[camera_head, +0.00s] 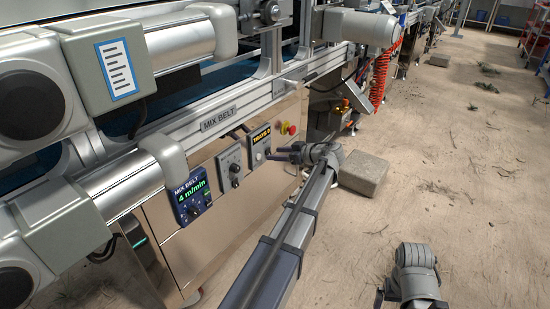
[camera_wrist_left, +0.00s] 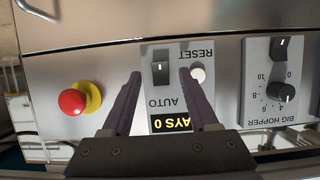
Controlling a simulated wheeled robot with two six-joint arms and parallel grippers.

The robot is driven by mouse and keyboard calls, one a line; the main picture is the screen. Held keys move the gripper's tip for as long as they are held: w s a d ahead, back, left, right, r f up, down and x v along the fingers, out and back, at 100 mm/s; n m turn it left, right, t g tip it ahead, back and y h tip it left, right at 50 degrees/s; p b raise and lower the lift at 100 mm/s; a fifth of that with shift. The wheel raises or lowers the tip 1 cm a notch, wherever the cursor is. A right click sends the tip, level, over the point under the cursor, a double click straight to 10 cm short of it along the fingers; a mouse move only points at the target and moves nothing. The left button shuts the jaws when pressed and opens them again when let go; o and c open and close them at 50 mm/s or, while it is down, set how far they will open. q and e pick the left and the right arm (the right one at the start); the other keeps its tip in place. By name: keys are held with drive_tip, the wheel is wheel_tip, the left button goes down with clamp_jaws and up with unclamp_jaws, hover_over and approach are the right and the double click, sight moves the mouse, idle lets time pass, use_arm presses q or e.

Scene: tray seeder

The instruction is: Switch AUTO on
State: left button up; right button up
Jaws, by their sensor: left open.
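The AUTO switch (camera_wrist_left: 160,68), a black rocker or toggle with a pale edge, shows upside down in the left wrist view beside its AUTO label. My left gripper (camera_wrist_left: 157,88) is open, its two dark fingers on either side of the switch, with nothing held; I cannot tell whether they touch the panel. A pale round RESET button (camera_wrist_left: 198,75) lies by one fingertip. A yellow-lettered tray display (camera_wrist_left: 168,123) sits between the fingers. In the head view my left gripper (camera_head: 284,155) is at the panel (camera_head: 258,146). My right gripper (camera_head: 379,296) is low right, partly cut off.
A red emergency-stop button (camera_wrist_left: 72,102) on a yellow base and a BIG HOPPER panel (camera_wrist_left: 283,78) flank the AUTO panel. A MIX BELT control box (camera_head: 190,199) stands nearer. A stone block (camera_head: 363,173) lies on the floor, which is mostly open to the right.

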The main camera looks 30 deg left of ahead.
use_arm(q)
drive_tip(key=shift+x, duration=0.85)
clamp_jaws()
